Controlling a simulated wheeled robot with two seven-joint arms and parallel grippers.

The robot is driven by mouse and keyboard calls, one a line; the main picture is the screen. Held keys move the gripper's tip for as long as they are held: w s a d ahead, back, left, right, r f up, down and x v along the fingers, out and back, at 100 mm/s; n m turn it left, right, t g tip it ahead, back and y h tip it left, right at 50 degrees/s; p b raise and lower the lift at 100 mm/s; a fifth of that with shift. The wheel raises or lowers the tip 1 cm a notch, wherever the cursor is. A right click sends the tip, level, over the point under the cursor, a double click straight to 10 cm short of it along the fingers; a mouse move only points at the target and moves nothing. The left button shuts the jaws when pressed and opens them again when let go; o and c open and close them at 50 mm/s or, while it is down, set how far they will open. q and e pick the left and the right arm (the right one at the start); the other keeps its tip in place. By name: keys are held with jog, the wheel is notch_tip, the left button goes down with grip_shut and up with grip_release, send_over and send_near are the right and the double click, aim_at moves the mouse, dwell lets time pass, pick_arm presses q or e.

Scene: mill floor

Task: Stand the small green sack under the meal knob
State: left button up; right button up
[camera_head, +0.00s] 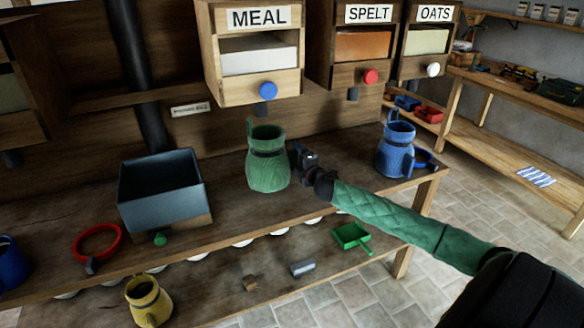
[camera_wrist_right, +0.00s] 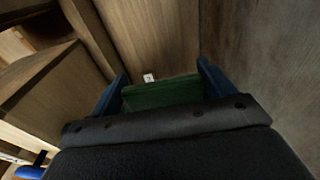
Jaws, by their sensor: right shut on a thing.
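The small green sack (camera_head: 267,168) is upright at the counter, with a tied neck and a loop at its top left. In the head view it appears below the blue meal knob (camera_head: 267,91) on the front of the MEAL bin (camera_head: 255,55). My right gripper (camera_head: 300,160) is at the sack's right side, shut on it. In the right wrist view the green sack (camera_wrist_right: 160,92) lies between my blue fingers (camera_wrist_right: 165,88). I cannot tell whether the sack's base touches the counter. My left gripper is not in view.
A blue sack (camera_head: 396,150) stands right of my gripper. A dark hopper (camera_head: 162,190) is to the left, with a red ring (camera_head: 97,242) nearby. SPELT (camera_head: 362,45) and OATS (camera_head: 424,40) bins hang to the right.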

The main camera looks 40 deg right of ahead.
jog(key=w+f, duration=0.2)
jog(key=f, duration=0.1)
jog(key=w+f+p, duration=0.1)
jog(key=f, duration=0.1)
jog(key=shift+f, duration=0.15)
jog(key=shift+d+f, duration=0.1)
jog(key=shift+f, duration=0.15)
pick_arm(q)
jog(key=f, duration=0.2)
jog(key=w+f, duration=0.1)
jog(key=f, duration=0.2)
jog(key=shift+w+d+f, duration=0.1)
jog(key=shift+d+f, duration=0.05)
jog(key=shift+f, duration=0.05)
pick_arm(e)
jog(key=shift+f, duration=0.1)
jog(key=o, duration=1.2)
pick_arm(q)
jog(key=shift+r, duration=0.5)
pick_arm(e)
jog(key=shift+r, duration=0.2)
